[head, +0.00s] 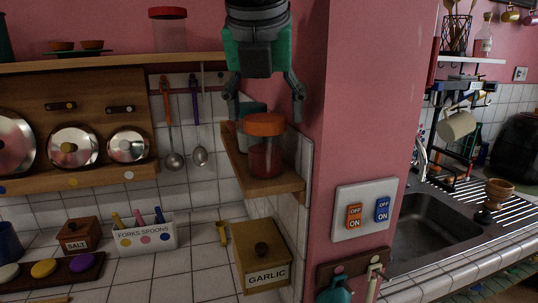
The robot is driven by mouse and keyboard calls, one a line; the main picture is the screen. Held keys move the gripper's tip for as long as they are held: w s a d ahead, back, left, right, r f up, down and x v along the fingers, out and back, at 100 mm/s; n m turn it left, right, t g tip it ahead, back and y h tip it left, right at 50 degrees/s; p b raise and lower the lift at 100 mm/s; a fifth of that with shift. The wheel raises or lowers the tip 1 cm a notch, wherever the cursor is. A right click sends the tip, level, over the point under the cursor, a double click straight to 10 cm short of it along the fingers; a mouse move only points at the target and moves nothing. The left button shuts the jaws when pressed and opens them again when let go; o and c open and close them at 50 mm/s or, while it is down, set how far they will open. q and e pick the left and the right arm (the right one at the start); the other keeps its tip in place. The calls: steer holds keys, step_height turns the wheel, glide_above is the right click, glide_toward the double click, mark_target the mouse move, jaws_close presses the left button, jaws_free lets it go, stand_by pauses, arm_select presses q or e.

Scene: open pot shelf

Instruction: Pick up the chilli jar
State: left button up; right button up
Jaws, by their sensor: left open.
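A glass jar with an orange lid and red contents (265,160) stands upright on a small wooden corner shelf (284,187). I take it as the chilli jar, though I can read no label on it. My left gripper (265,108) reaches down from the top of the picture. Its fingers are spread and empty, one on each side of the orange lid as seen here. I cannot tell how far they are from the jar in depth. My right gripper is not in view.
A teal-topped container (251,107) stands close behind the jar. A pink wall pillar (365,100) rises just right of the shelf. A red-lidded jar (168,32) stands on the upper shelf (120,62). Ladles (174,160) hang left; a garlic box (262,257) sits below.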

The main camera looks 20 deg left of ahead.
mark_target(256, 119)
arm_select(q)
steer(key=shift+w+a+f+p, duration=0.2)
steer(key=shift+a+f, duration=0.25)
steer(key=shift+f, duration=0.15)
steer(key=shift+w+a+f+p, duration=0.1)
steer(key=shift+w+a+f, duration=0.1)
steer(key=shift+a+f, duration=0.3)
steer(key=shift+w+d+f, duration=0.25)
steer(key=shift+w+f, duration=0.05)
steer(key=shift+f, duration=0.2)
steer(key=shift+w+d+f, duration=0.2)
steer(key=shift+w+f, duration=0.1)
steer(key=shift+f, duration=0.2)
steer(key=shift+w+d+f, duration=0.1)
steer(key=shift+w+d, duration=0.1)
steer(key=shift+d, duration=0.25)
steer(key=shift+s, duration=0.15)
steer(key=c, duration=1)
steer(key=shift+a, duration=0.2)
steer(key=c, duration=0.5)
steer(key=shift+a, duration=0.4)
